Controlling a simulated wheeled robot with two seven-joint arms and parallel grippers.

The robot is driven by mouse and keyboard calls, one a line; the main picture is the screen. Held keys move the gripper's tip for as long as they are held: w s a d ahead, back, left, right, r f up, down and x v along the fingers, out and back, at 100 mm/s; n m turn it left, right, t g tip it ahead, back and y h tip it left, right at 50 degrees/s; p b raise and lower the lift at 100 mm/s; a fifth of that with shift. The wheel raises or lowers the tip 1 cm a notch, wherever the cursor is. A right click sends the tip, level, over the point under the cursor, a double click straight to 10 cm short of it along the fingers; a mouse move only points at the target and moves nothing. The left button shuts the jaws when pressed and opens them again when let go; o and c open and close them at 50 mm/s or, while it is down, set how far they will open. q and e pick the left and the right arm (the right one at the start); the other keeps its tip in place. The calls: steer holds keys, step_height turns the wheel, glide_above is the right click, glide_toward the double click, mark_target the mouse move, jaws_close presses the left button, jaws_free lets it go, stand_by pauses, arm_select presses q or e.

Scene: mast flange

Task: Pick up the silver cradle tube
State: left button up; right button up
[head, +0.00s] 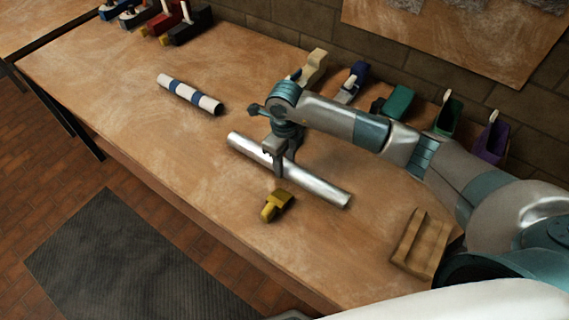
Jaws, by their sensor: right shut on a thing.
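The silver cradle tube (318,187) is a long, shiny tube lying diagonally in the middle of the workbench (180,135). My right gripper (278,168) comes down from above and is shut on the tube near its middle. The fingers and arm hide a short stretch of it. I cannot tell whether the tube touches the bench or is slightly above it. My left gripper is not in view.
A white tube with blue bands (190,94) lies to the left. A yellow object (276,205) sits just in front of the silver tube. A wooden cradle (421,244) stands at the right. Several coloured holders line the back edge.

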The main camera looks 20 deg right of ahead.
steer(key=shift+r+b, duration=0.35)
steer(key=shift+r, duration=0.3)
step_height(320, 180, up, 2)
steer(key=shift+w+r+b, duration=0.1)
steer(key=shift+r+b, duration=0.15)
steer(key=shift+b, duration=0.45)
steer(key=s+d+r, duration=0.1)
steer(key=s, duration=0.1)
steer(key=s+d+r+b, duration=0.1)
steer(key=s, duration=0.1)
steer(key=s+r+b, duration=0.1)
steer(key=s+r, duration=0.1)
steer(key=shift+s+d, duration=0.3)
steer(key=shift+d, duration=0.1)
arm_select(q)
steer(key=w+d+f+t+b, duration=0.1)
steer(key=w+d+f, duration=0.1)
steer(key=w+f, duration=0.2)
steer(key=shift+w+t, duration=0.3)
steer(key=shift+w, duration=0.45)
arm_select(e)
steer(key=s+r, duration=0.1)
steer(key=s+d+r, duration=0.1)
steer(key=s, duration=0.1)
steer(key=s+r, duration=0.1)
steer(key=shift+s+d, duration=0.2)
steer(key=shift+d, duration=0.15)
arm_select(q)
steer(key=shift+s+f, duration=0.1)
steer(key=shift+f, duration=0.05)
